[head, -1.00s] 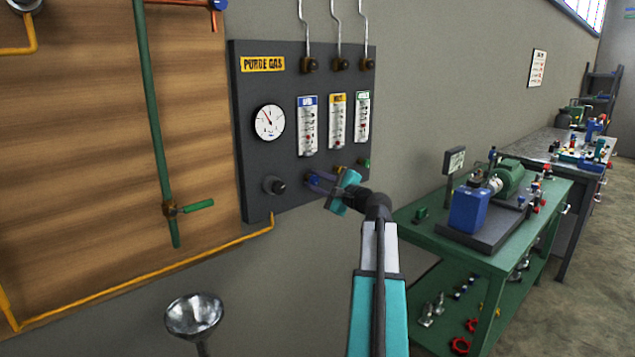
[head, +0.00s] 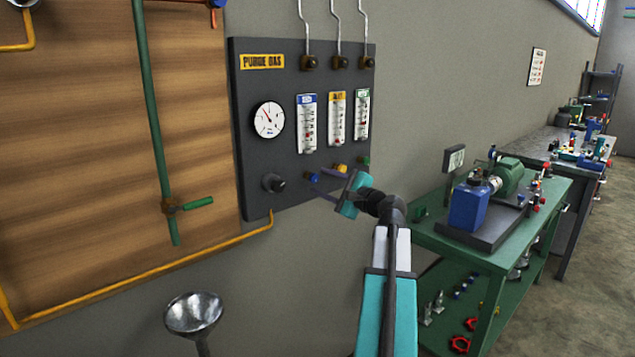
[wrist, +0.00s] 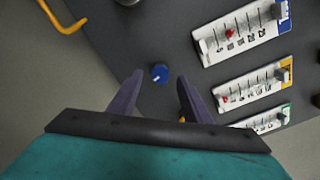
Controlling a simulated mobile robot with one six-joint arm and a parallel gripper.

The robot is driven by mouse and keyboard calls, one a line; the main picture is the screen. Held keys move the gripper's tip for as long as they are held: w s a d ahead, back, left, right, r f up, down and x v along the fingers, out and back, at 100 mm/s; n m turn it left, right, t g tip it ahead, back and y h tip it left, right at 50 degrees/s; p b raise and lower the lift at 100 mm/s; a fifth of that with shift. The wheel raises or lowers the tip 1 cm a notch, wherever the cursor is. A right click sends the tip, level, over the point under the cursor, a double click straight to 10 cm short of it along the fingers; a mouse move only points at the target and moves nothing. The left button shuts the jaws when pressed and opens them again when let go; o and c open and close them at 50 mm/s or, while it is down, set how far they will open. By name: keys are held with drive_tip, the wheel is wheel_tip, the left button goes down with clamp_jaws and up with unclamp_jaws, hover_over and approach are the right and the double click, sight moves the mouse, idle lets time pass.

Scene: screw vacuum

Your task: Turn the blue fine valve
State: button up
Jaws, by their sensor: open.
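The blue fine valve (head: 314,178) is a small round knob on the dark purge gas panel, below the blue-labelled flow meter.
The yellow knob (head: 341,168) and green knob (head: 365,160) sit to the right of the blue one. A black knob (head: 274,184) is to the left. A pressure gauge (head: 268,120) is above. A green bench (head: 430,228) stands at the right.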

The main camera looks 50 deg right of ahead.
drive_tip(key=s, duration=0.9)
drive_tip(key=shift+s+a+b, duration=0.25)
drive_tip(key=shift+a+b, duration=0.05)
drive_tip(key=shift+b, duration=0.05)
